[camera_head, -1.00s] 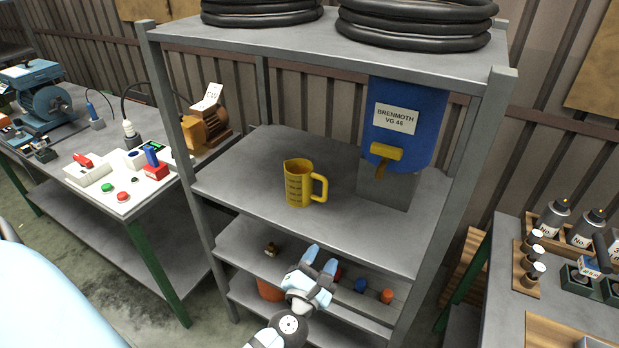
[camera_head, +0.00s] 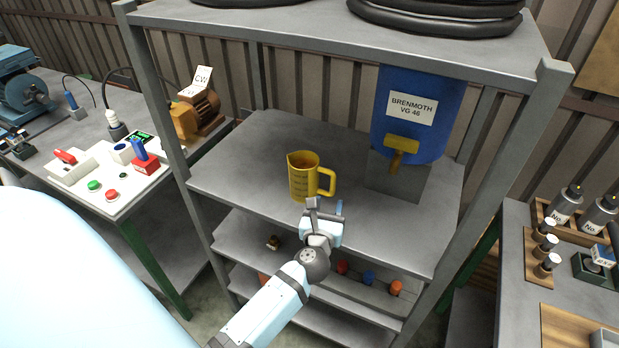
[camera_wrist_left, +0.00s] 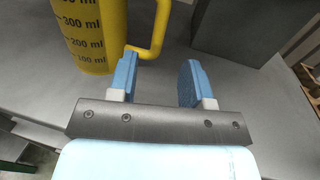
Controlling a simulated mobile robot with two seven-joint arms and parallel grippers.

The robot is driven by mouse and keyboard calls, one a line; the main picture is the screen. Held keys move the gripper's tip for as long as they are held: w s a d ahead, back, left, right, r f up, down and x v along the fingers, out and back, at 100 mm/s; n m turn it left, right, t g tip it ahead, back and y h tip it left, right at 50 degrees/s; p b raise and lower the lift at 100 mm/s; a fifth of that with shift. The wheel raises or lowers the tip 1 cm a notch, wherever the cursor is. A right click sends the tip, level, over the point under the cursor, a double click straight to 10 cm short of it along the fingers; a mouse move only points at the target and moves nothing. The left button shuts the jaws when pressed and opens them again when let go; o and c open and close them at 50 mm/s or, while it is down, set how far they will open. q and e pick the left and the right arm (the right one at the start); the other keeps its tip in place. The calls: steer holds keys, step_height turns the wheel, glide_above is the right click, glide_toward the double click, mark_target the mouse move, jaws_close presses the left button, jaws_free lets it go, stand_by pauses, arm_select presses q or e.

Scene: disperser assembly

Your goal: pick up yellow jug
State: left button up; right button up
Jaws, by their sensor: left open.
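The yellow jug (camera_head: 303,177) stands upright on the upper grey shelf board (camera_head: 235,165), with its handle to the right. In the left wrist view the jug (camera_wrist_left: 88,35) shows black millilitre marks, and its handle comes down just beyond the left fingertip. My left gripper (camera_head: 325,207) is at the shelf's front edge, just in front of the jug. Its two blue fingers (camera_wrist_left: 160,75) are apart with nothing between them. The gap points at the space right of the handle, and I cannot tell whether the left finger touches the handle. My right gripper is not in view.
A blue BRENMOTH VG 46 container (camera_head: 412,115) with a yellow tap (camera_head: 401,148) stands on a grey block (camera_head: 398,182) right of the jug. Shelf posts (camera_head: 160,95) flank the opening. A lower shelf (camera_head: 240,240) holds small coloured parts. The board left of the jug is clear.

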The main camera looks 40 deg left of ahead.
mark_target(332, 188)
arm_select(q)
steer(key=x, duration=0.3)
steer(key=shift+p+x, duration=0.85)
steer(key=shift+x, duration=2.1)
steer(key=shift+s+a, duration=0.1)
jaws_close()
